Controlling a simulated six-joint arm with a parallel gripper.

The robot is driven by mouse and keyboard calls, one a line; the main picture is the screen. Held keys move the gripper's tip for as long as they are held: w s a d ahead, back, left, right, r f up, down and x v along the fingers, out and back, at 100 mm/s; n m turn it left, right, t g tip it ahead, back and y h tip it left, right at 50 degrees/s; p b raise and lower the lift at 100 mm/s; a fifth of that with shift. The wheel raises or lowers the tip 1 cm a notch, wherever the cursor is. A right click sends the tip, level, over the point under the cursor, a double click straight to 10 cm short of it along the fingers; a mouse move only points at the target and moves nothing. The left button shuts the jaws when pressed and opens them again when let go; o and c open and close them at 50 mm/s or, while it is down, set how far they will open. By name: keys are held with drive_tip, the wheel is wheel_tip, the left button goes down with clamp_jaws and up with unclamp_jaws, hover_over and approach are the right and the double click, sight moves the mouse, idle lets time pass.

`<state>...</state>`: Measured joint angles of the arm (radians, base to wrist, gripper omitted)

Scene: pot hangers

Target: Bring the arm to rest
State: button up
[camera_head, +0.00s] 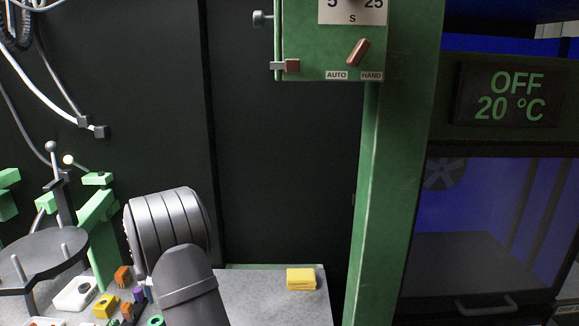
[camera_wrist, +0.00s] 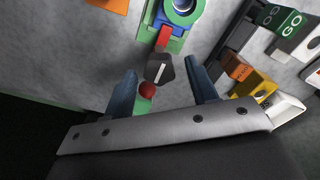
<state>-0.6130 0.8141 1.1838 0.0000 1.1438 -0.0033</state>
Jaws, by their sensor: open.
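My gripper (camera_wrist: 160,66) shows in the wrist view with its two blue-grey fingers spread wide apart. It is open. A red ball-shaped knob (camera_wrist: 147,90) and a dark grey piece with a white line (camera_wrist: 160,70) show between the fingers, and nothing is clamped. I cannot tell how far they are from the fingers. In the head view my grey arm stands at the lower left centre, and the gripper itself is hidden there.
A yellow block (camera_head: 301,279) lies on the grey table (camera_head: 262,298). A green post (camera_head: 385,200) carries a control box (camera_head: 310,55). A cabinet display (camera_head: 508,97) reads OFF 20 °C. Small coloured parts, including a green GO block (camera_wrist: 290,22), crowd the wrist view.

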drive_tip(key=m, duration=0.4)
drive_tip(key=shift+m, duration=0.3)
drive_tip(key=m, duration=0.4)
drive_tip(key=shift+d+m, duration=0.1)
drive_tip(key=shift+m, duration=0.3)
drive_tip(key=o, duration=1)
drive_tip(key=shift+o, duration=0.2)
drive_tip(key=s+r+n+t, duration=0.15)
drive_tip(key=s+r, duration=0.25)
drive_tip(key=r, duration=0.4)
drive_tip(key=s+r+n+t, duration=0.1)
drive_tip(key=s+r+t, duration=0.25)
drive_tip(key=r, duration=0.55)
drive_tip(key=s+x, duration=0.1)
drive_tip(key=x, duration=0.9)
drive_tip(key=shift+d+f+g, duration=0.15)
drive_tip(key=shift+d+g, duration=0.05)
drive_tip(key=shift+g, duration=0.1)
drive_tip(key=v, duration=1)
